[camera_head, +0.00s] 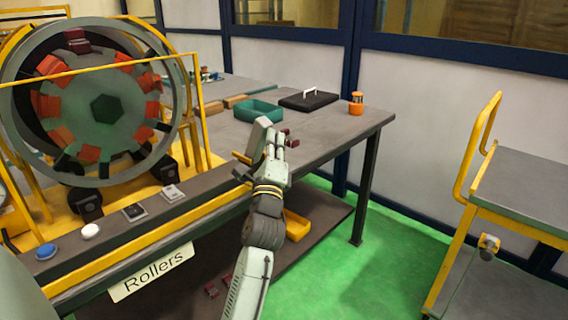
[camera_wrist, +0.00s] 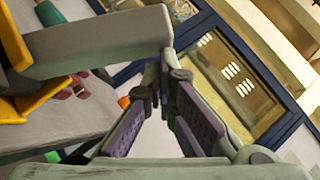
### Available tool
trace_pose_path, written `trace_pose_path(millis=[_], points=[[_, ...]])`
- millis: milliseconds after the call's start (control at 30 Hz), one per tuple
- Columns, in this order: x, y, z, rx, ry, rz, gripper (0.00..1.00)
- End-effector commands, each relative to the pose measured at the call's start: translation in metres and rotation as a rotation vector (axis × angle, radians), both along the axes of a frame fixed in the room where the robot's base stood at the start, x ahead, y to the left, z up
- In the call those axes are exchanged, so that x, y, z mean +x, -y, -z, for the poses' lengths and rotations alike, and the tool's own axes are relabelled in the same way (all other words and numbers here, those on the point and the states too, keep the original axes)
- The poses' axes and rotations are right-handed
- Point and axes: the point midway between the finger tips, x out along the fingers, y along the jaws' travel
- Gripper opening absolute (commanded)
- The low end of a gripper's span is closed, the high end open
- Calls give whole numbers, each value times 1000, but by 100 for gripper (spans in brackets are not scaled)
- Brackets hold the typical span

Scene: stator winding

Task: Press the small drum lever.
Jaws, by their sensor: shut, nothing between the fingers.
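The large drum (camera_head: 176,100) stands at the left in the head view, a grey ring around a stator with red-orange coils. I cannot clearly make out the small drum lever; a short yellow piece (camera_head: 241,158) shows beside my gripper. My gripper (camera_head: 264,124) is raised at the right end of the grey console beam. In the wrist view its two dark fingers (camera_wrist: 168,75) meet at the tips, shut and empty. A grey beam end (camera_wrist: 110,42) with yellow parts (camera_wrist: 38,102) lies left of the fingertips; I cannot tell whether they touch.
The console (camera_head: 150,207) carries a blue button (camera_head: 46,251), a white button (camera_head: 90,231) and two switches. Behind stands a grey table (camera_head: 340,122) with a green tray (camera_head: 258,111), a black case (camera_head: 309,100) and an orange item (camera_head: 356,104).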

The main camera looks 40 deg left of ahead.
Motion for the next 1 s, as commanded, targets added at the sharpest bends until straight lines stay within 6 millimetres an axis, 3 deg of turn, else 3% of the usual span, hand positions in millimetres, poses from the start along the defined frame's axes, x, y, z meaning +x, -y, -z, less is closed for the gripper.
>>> trace_pose_path(millis=[200, 500, 1000], points=[[2, -21, -22, -145, -11, 0, 0], [3, -47, -31, -140, -11, -2, 0], [5, -58, -36, -140, -11, 0, 0]])
